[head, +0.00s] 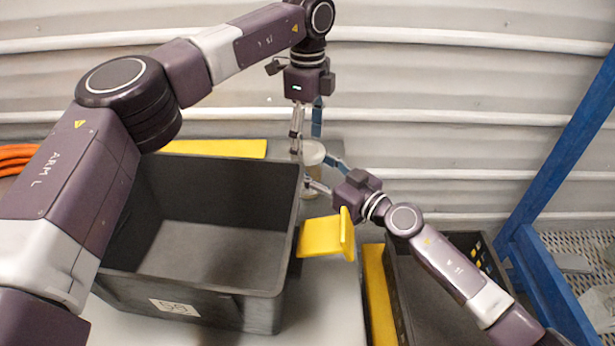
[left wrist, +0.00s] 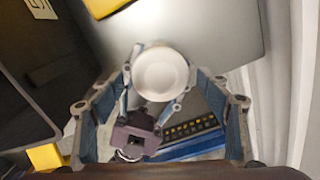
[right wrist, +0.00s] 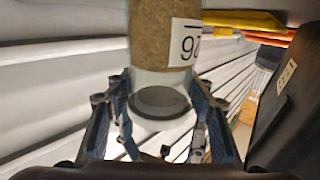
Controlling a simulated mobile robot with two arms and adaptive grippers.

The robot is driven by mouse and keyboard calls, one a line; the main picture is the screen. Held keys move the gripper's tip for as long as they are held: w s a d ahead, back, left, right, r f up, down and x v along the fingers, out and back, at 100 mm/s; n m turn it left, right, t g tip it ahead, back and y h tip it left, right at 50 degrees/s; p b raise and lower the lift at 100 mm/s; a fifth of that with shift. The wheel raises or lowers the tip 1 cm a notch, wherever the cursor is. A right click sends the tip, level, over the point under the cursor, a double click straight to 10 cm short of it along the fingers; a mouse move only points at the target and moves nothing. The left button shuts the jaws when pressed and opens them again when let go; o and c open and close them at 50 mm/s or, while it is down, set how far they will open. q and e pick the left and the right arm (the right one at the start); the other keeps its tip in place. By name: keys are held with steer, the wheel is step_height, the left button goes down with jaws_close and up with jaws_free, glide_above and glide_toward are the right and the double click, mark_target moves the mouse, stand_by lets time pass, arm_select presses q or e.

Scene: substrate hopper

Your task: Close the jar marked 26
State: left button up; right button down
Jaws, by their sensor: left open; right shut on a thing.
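The jar marked 26 (right wrist: 162,40) has brown contents and a clear upper part. Its label (right wrist: 185,42) appears upside down in the right wrist view. A round white lid (left wrist: 160,73) covers its top in the left wrist view; I cannot tell whether it is fastened. In the head view the jar (head: 313,172) stands behind the large grey bin. My right gripper (head: 318,173) is shut on the jar's side, coming from the front right. My left gripper (head: 307,143) points down from above, open, with its fingers on either side of the lid.
A large empty grey bin (head: 285,281) stands at the left front. A yellow bracket (head: 322,238) sits at its right side. Another dark crate (head: 400,300) stands at the right, near a blue post (head: 560,160). A corrugated wall (head: 450,95) closes off the back.

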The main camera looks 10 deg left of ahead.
arm_select(q)
steer(key=shift+f, duration=0.85)
steer(key=shift+c, duration=0.3)
